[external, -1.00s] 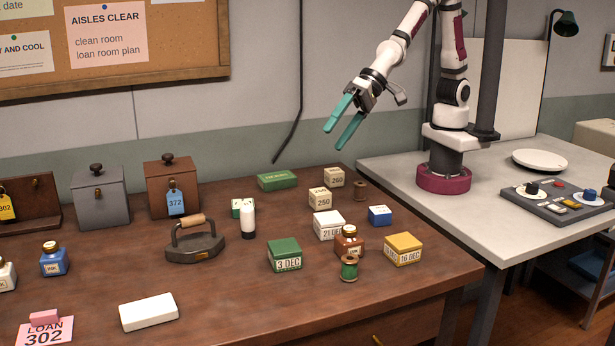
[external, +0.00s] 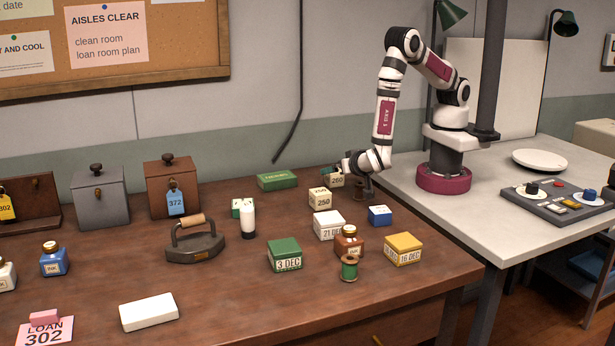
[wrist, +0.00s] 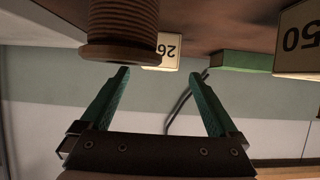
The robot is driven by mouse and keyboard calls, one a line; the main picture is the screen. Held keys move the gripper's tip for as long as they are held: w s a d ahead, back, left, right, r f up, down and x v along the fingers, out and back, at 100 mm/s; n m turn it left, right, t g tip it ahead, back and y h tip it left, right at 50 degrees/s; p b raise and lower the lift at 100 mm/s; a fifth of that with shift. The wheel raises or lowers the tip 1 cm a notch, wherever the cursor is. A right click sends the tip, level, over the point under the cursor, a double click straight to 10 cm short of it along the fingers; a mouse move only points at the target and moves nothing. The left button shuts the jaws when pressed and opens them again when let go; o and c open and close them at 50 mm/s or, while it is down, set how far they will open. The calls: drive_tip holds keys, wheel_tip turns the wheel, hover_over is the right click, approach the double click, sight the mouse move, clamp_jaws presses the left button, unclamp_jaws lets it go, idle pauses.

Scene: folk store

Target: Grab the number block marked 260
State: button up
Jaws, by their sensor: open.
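The cream block marked 260 (external: 337,182) stands near the back of the brown table, behind the block marked 250 (external: 320,201). My gripper is low beside the 260 block in the external view, where arm parts cover some of the block. In the wrist view my gripper (wrist: 160,75) is open, with its teal fingers spread and nothing held. The 260 block (wrist: 167,57) appears upside down there, in line with the gap between the fingertips. A thread spool (wrist: 123,28) looms nearer the camera and hides part of it.
The 250 block (wrist: 302,45) and a green box (wrist: 240,61) lie to the right in the wrist view. A blue box (external: 380,215) and a 21 DEC block (external: 329,226) stand in front in the external view.

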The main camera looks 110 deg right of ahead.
sight(338, 173)
drive_tip(key=x, duration=0.2)
drive_tip(key=f+x, duration=0.1)
drive_tip(key=x, duration=0.1)
drive_tip(key=shift+s+d+f, duration=0.1)
drive_tip(key=shift+s, duration=0.05)
drive_tip(key=c, duration=1.5)
